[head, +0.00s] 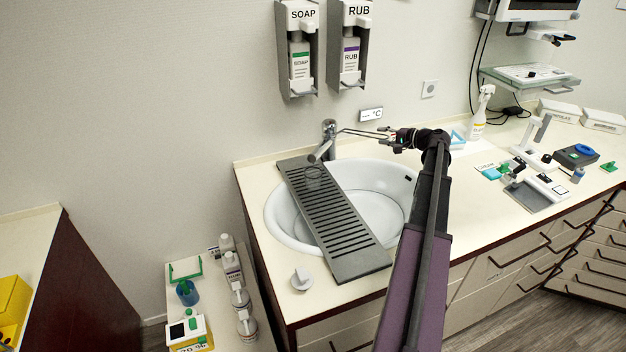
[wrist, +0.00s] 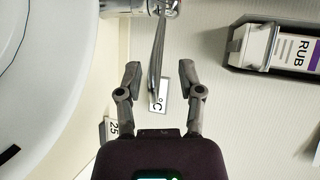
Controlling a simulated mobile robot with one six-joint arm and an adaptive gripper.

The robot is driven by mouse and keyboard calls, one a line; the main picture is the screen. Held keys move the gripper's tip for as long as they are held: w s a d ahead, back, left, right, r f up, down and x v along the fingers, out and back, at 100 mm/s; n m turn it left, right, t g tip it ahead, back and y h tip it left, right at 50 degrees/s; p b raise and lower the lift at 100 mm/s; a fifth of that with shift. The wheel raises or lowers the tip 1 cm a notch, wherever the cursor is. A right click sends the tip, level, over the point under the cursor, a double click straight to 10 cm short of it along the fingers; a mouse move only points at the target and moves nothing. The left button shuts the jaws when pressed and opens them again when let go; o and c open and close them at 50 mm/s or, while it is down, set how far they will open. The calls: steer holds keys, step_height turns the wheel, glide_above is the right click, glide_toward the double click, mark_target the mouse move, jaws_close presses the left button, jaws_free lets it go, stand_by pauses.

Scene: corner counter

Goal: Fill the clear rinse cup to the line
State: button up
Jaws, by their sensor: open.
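The clear rinse cup (head: 314,174) stands on the dark slatted rack across the sink, below the tap (head: 328,143). It is faint, and I cannot make out its line or any water in it. My gripper (head: 387,136) is open and empty, to the right of the tap above the sink's back edge. In the wrist view, the tap's long grey lever (wrist: 158,50) points toward my gripper (wrist: 160,72), its end showing between the spread fingertips. I cannot tell whether they touch. The cup is not in the wrist view.
The slatted rack (head: 345,225) lies across the white sink basin (head: 395,180). SOAP (head: 300,60) and RUB (head: 350,55) dispensers hang on the wall above. A °C display (head: 371,114) is behind my gripper. A spray bottle (head: 478,115) stands to the right. A white knob (head: 301,279) sits at the front left.

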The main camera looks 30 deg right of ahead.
steer(key=shift+w+a+r+p, duration=0.1)
steer(key=shift+w+r+p, duration=0.05)
steer(key=shift+r+p, duration=0.55)
steer(key=shift+w+r+p, duration=0.15)
steer(key=shift+r+p, duration=0.45)
steer(key=shift+r, duration=0.05)
stand_by(0.6)
steer(key=shift+f, duration=0.2)
stand_by(3.6)
steer(key=shift+s+f+b, duration=0.2)
steer(key=shift+f+b, duration=0.6)
steer(key=shift+b, duration=0.1)
steer(key=shift+s+f+b, duration=0.15)
steer(key=shift+f+b, duration=0.6)
steer(key=shift+b, duration=0.1)
steer(key=shift+r, duration=0.1)
stand_by(0.4)
